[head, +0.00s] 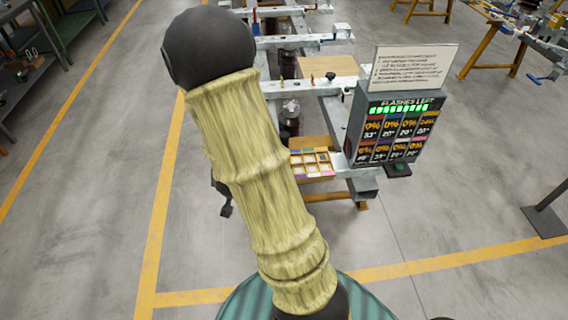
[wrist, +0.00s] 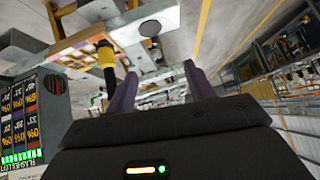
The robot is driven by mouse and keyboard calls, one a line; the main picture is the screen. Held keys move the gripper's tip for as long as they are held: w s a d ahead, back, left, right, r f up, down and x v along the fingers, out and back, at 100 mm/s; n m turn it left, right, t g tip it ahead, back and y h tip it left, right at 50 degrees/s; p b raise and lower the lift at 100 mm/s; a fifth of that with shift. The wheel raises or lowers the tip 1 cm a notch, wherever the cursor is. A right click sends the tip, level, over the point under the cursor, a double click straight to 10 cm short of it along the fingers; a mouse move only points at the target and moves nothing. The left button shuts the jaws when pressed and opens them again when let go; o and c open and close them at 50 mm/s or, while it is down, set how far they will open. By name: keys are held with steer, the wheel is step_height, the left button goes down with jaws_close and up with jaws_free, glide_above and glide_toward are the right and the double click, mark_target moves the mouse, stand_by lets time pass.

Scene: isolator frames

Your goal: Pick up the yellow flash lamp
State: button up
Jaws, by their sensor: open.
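A yellow and black lamp-like object (wrist: 108,57), which looks like the yellow flash lamp, shows in the wrist view. It is just left of my left-hand finger, outside the gap between the fingers. I cannot tell how far it is from them in depth. My gripper (wrist: 160,72) is open, its two purple fingers apart with nothing between them. In the head view my arm's thick yellowish sleeve covers the middle, and I cannot make out the lamp or the fingers there.
A metal frame (head: 308,84) runs behind my arm. It carries a compartment tray (head: 312,170), a display box (head: 398,128) reading "FLASHES LEFT" and a white text sign (head: 414,68). The display box also shows in the wrist view (wrist: 22,115), at left. Open floor lies left and right.

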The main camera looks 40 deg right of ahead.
steer(key=s+d+f+m+t+h+b, duration=0.1)
steer(key=d+f+t+h+b, duration=0.1)
steer(key=d, duration=0.4)
steer(key=s+d+f+m+t+h+b, duration=0.1)
steer(key=s+d+f+t+h+b, duration=0.1)
steer(key=d+f+h, duration=0.2)
steer(key=shift+s+d+f+t+h+b, duration=0.3)
steer(key=shift+d+t+h+b, duration=0.1)
steer(key=shift+d+h, duration=1.15)
steer(key=shift+a, duration=0.15)
steer(key=p+x, duration=0.1)
steer(key=x, duration=1.1)
steer(key=shift+p, duration=0.35)
steer(key=shift+w+d, duration=0.1)
steer(key=shift+d, duration=0.15)
